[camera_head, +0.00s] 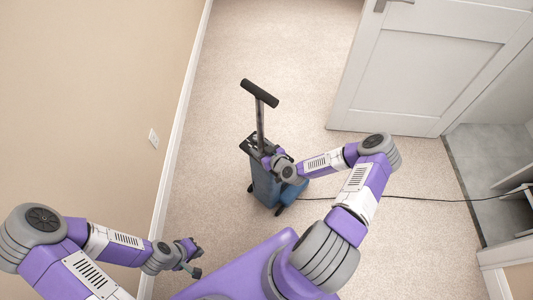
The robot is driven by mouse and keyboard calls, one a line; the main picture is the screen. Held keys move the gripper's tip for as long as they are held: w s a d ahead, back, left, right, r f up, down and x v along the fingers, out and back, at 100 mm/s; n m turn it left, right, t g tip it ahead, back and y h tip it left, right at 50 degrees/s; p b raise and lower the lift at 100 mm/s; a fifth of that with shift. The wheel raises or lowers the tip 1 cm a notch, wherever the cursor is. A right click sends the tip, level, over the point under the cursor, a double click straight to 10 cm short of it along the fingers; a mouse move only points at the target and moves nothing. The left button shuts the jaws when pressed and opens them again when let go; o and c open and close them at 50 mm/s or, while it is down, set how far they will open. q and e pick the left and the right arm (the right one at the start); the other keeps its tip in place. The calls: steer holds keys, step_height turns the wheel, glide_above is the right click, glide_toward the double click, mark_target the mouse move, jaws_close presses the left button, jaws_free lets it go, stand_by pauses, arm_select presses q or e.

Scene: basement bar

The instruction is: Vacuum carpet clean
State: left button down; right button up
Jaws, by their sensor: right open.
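A blue and grey upright vacuum (265,188) stands on the beige carpet (290,55) in the middle of the head view. Its post rises to a black T-shaped handle (259,93). My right gripper (270,160) is at the top of the vacuum's body, below the handle. It is open, and its fingers are partly hidden by my wrist; I cannot tell whether they touch the vacuum. My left gripper (198,261) is low on the left, apart from the vacuum, with its fingertips spread and nothing between them. No dirt on the carpet can be made out.
A beige wall with a white baseboard (180,125) runs along the left. A white door (425,65) stands open at the upper right. A black cord (425,198) runs from near the vacuum to the right, over grey tile (490,160). Carpet beyond the vacuum is clear.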

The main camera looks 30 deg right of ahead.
steer(key=shift+x, duration=0.9)
jaws_close()
stand_by(0.9)
